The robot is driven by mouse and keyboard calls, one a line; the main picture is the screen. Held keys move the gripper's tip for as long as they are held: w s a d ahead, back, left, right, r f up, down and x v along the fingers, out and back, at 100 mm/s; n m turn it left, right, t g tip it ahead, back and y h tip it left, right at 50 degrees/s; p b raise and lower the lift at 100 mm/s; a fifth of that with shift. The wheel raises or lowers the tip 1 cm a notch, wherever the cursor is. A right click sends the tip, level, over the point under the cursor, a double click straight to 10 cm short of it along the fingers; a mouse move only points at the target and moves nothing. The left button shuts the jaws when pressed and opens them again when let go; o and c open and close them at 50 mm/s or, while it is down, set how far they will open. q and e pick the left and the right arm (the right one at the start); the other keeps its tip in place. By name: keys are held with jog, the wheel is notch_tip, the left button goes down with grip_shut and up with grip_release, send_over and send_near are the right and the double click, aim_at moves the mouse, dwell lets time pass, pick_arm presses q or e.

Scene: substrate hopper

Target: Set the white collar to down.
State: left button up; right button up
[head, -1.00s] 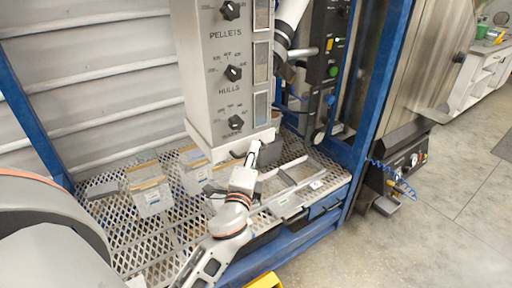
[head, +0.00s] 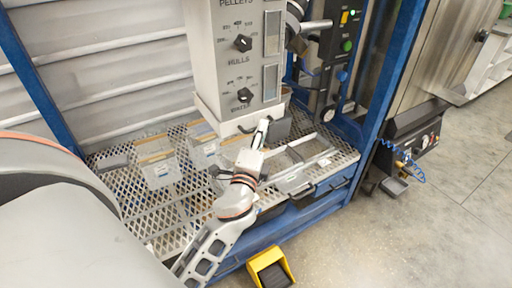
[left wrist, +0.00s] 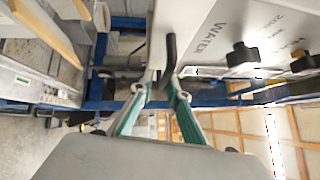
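The white collar (head: 210,112) is the pale skirt around the lower end of the grey hopper (head: 205,50), above the mesh deck. My left gripper (head: 264,126) is at the collar's front right lower edge in the head view. In the left wrist view, its two teal-padded fingers (left wrist: 160,98) are apart. A black curved handle (left wrist: 169,55) stands just beyond and between the fingertips, against the pale hopper housing (left wrist: 205,25). I cannot tell whether the fingers touch it. My right gripper is not identifiable in view.
The mesh deck (head: 170,205) carries grey boxes with tan tops (head: 158,172) left of the hopper. Dials (head: 243,43) stick out from the hopper face. A blue frame post (head: 392,70) stands at right. A yellow pedal (head: 270,268) is on the floor in front.

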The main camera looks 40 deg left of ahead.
pick_arm(q)
jog(key=v, duration=1)
jog(key=shift+s, duration=0.25)
jog(key=shift+d+f, duration=0.1)
pick_arm(e)
jog(key=shift+w, duration=0.1)
